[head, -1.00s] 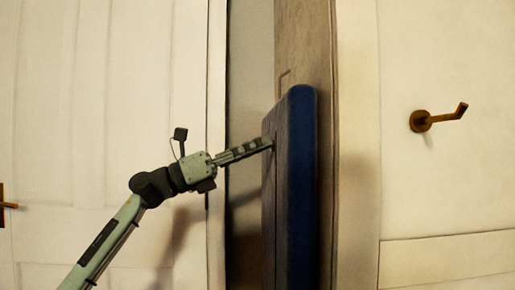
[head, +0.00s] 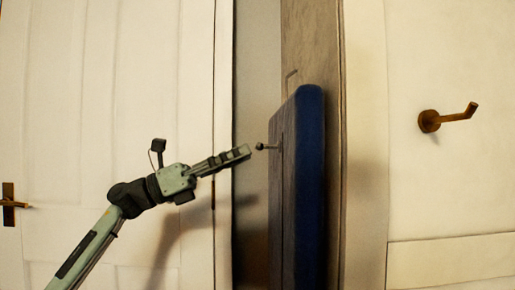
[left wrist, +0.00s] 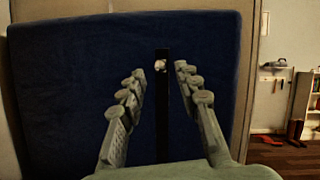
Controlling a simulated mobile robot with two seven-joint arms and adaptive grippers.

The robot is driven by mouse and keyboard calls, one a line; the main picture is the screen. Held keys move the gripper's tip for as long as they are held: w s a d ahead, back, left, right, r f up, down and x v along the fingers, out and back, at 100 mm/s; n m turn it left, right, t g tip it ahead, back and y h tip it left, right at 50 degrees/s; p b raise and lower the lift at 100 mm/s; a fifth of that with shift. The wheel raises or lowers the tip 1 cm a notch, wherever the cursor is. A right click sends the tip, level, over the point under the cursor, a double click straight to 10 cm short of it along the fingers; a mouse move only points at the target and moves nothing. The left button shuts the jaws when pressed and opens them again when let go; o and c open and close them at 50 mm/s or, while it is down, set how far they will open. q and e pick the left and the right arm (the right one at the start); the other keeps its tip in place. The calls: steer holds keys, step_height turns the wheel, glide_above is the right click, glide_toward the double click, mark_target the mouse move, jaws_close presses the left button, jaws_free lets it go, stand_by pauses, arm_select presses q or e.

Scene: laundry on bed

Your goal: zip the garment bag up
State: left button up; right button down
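The garment bag (head: 305,190) is dark blue and hangs upright from a hook by a wooden panel, seen nearly edge-on in the head view. In the left wrist view the blue bag (left wrist: 75,85) faces me, with a dark vertical zip strip (left wrist: 162,120) down it. A small zip pull (head: 262,147) sticks out near the bag's top; it shows pale on the strip in the left wrist view (left wrist: 160,65). My left gripper (head: 248,152) is just left of the pull, apart from it. Its fingers are open and empty, on either side of the strip in the wrist view. My right gripper is not in view.
A cream door with a brass handle (head: 12,204) is at the left. A brass hook or handle (head: 445,118) juts from the pale panel at the right. In the left wrist view, shelves and red items (left wrist: 295,130) show far right.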

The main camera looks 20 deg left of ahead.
arm_select(q)
steer(key=v, duration=0.6)
steer(key=shift+w, duration=0.1)
